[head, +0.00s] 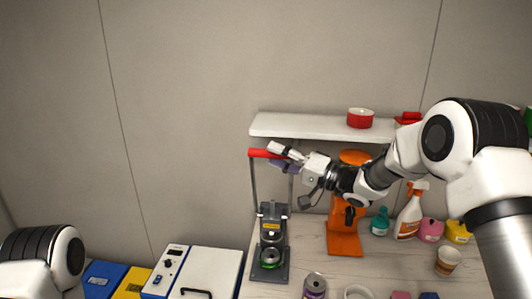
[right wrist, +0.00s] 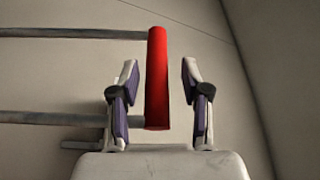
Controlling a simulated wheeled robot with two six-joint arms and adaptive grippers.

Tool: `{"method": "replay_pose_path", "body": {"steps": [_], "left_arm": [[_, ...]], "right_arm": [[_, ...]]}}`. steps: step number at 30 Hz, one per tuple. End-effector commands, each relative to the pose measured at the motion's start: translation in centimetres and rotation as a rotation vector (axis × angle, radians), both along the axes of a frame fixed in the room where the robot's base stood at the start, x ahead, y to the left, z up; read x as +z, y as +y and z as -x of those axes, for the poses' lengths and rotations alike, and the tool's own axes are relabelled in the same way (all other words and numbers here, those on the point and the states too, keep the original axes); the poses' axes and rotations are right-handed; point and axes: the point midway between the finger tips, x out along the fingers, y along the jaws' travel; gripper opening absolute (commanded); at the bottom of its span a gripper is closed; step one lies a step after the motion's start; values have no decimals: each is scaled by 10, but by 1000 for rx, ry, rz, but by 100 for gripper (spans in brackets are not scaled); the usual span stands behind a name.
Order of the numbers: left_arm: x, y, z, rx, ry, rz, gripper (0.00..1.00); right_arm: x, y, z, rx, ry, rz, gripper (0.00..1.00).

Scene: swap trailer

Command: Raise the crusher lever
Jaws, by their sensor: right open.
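The can crusher (head: 270,243) stands on the counter, with two tall lever arms rising to a red handle (head: 262,153). The lever points up, close to the wall and just below the shelf height. My right gripper (head: 276,157) is at the handle's right end. In the right wrist view the red handle (right wrist: 157,80) lies between the two fingers of the open gripper (right wrist: 157,95), with a gap on each side. A green can-like piece sits at the crusher's base. My left gripper is not in view; only part of my left arm shows at lower left.
An orange machine (head: 345,235) stands right of the crusher. A spray bottle (head: 408,215), a purple can (head: 314,286) and a cup (head: 447,261) share the counter.

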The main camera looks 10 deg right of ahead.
Motion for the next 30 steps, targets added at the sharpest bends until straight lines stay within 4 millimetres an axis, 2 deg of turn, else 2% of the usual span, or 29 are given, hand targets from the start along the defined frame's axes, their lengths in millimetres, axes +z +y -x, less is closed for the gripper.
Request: {"method": "replay_pose_path", "body": {"steps": [1,6,11,26,29,30], "left_arm": [[0,0,0,0,0,0,50],[0,0,0,0,0,0,50],[0,0,0,0,0,0,50],[0,0,0,0,0,0,50],[-1,0,0,0,0,0,50],[-1,0,0,0,0,0,50]], "right_arm": [[0,-15,6,-13,1,-7,50],[-5,-47,35,-10,-3,-6,50],[-9,-65,52,-5,-4,-1,50],[-14,-67,56,-3,0,4,50],[-39,-64,55,-48,23,33,50],[-60,-62,54,-84,46,60,50]]}}
